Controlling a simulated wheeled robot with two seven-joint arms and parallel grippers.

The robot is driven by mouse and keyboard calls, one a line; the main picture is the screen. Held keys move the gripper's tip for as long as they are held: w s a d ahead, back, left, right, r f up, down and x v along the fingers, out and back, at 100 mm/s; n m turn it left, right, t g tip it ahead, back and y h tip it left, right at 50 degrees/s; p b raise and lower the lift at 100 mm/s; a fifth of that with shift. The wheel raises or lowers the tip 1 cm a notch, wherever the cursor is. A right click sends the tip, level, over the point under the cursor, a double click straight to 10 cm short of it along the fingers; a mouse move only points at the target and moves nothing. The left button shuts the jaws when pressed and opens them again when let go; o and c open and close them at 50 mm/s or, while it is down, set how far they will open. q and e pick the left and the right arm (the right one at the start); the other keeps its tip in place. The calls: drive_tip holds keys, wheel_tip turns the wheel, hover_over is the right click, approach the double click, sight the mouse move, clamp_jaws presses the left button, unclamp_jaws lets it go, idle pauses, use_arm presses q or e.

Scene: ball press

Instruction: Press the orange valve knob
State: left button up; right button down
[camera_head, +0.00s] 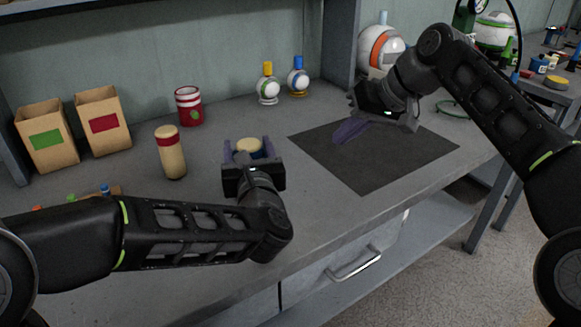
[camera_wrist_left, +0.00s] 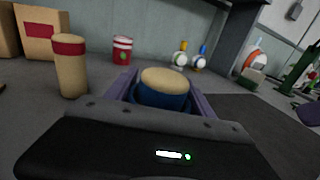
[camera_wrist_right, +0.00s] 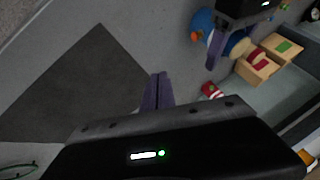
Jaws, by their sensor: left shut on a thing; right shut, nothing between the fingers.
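The cream top also shows in the head view. The knob is hidden in the other views.
A cream cylinder with a red band (camera_head: 170,152) stands left of my left gripper. Behind are a red can (camera_head: 188,106), two cardboard boxes (camera_head: 104,122) and two small balls with yellow and blue knobs (camera_head: 268,84). The dark mat (camera_head: 385,165) has free room.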

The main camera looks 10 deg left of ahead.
drive_tip(key=s, duration=0.1)
drive_tip(key=s+g, duration=0.1)
drive_tip(key=s+a, duration=0.1)
drive_tip(key=shift+r+n, duration=0.25)
drive_tip(key=shift+n, duration=0.05)
drive_tip(key=shift+a+f, duration=0.1)
drive_tip(key=shift+f, duration=0.05)
drive_tip(key=x, duration=0.9)
drive_tip(key=shift+s+a, duration=0.1)
drive_tip(key=shift+a, duration=0.05)
drive_tip(key=a, duration=0.1)
drive_tip(key=s+a, duration=0.1)
drive_tip(key=a, duration=0.1)
drive_tip(key=shift+a+f, duration=0.1)
drive_tip(key=shift+f, duration=0.1)
drive_tip(key=shift+s+a, duration=0.1)
drive_tip(key=shift+a, duration=0.35)
